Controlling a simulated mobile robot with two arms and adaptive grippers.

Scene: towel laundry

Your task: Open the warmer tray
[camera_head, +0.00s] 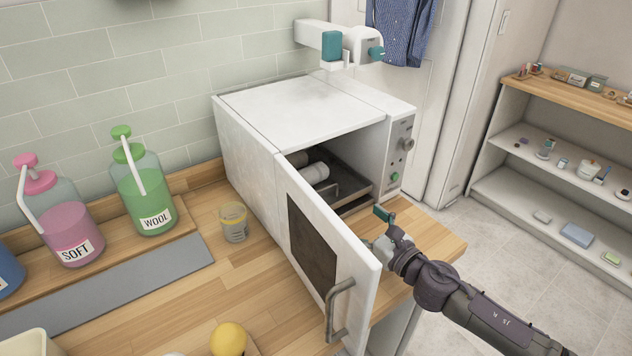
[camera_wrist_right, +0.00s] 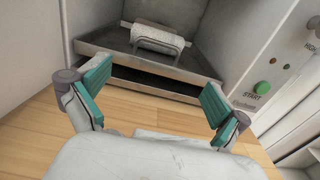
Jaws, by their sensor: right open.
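The white warmer (camera_head: 300,110) stands on the wooden counter with its door (camera_head: 310,250) swung open toward the front. Inside is a dark metal tray (camera_head: 345,183) with a rolled white towel (camera_head: 314,173) on it. In the right wrist view the tray (camera_wrist_right: 115,62) has a wire handle at its front, and the towel (camera_wrist_right: 158,40) lies behind that handle. My right gripper (camera_head: 384,226) is in front of the warmer's opening, to the right of the door. Its teal fingers (camera_wrist_right: 155,98) are apart with nothing between them, short of the tray. My left gripper is not in view.
The open door with its metal handle (camera_head: 338,312) stands left of my right arm. The control panel (camera_head: 399,152) with a green START button (camera_wrist_right: 262,88) is right of the opening. Soap bottles (camera_head: 143,188), a glass jar (camera_head: 234,222) and a yellow ball (camera_head: 228,339) are on the counter.

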